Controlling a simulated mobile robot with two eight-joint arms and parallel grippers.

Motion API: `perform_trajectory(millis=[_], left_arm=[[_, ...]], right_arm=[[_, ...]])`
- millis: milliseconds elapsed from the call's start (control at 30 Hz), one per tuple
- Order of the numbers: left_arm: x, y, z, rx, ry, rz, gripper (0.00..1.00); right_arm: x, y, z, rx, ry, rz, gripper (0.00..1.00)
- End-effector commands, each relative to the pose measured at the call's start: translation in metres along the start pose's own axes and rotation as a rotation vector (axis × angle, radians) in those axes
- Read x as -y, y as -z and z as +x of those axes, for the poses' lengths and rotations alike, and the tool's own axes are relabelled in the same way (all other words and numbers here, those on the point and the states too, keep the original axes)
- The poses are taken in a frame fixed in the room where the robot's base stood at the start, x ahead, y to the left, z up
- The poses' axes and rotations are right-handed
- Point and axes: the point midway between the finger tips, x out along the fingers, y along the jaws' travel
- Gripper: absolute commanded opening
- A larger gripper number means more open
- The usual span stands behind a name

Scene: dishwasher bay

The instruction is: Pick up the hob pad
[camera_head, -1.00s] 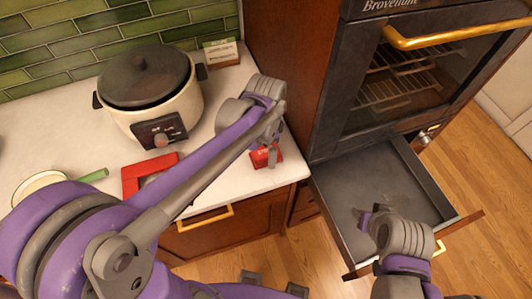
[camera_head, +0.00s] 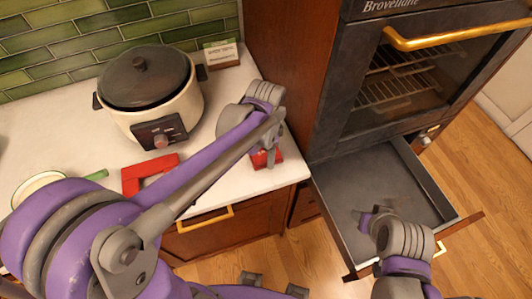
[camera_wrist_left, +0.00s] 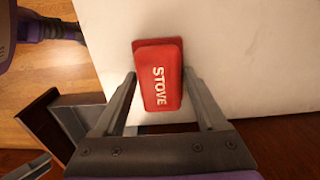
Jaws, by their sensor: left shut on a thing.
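The hob pad is a small red block marked "STOVE" (camera_wrist_left: 158,80), lying near the right front corner of the white counter. In the head view the red pad (camera_head: 259,160) shows partly behind my left gripper (camera_head: 266,152). In the left wrist view my left gripper (camera_wrist_left: 160,76) has one finger along each long side of the pad and is shut on it. I cannot tell whether the pad is clear of the counter. My right gripper (camera_head: 368,218) is over the open drawer (camera_head: 400,180), away from the pad; its jaw state is unclear.
A cream cooker with a dark lid (camera_head: 150,95) stands on the counter (camera_head: 225,180). A small box (camera_head: 221,54) sits by the wall. A red square object (camera_head: 135,178) lies partly under my left arm. A tall oven cabinet (camera_head: 290,60) borders the counter's right side.

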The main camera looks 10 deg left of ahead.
Motion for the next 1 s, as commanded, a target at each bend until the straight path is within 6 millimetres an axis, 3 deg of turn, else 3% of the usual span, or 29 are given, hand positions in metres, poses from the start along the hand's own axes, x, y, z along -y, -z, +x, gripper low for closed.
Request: perform_trajectory(millis=[267, 500, 700, 1000], left_arm=[[0.000, 0.000, -0.020, 0.000, 0.000, 0.000, 0.10], [0.000, 0.000, -0.069, 0.000, 0.000, 0.000, 0.10], [0.000, 0.000, -0.095, 0.000, 0.000, 0.000, 0.10], [0.000, 0.000, -0.100, 0.000, 0.000, 0.000, 0.10]], right_arm=[[0.000, 0.002, -0.002, -0.002, 0.000, 0.000, 0.50], [0.000, 0.005, -0.004, -0.005, 0.000, 0.000, 0.50], [0.000, 0.007, -0.005, -0.007, 0.000, 0.000, 0.50], [0.000, 0.007, -0.005, -0.007, 0.000, 0.000, 0.50]])
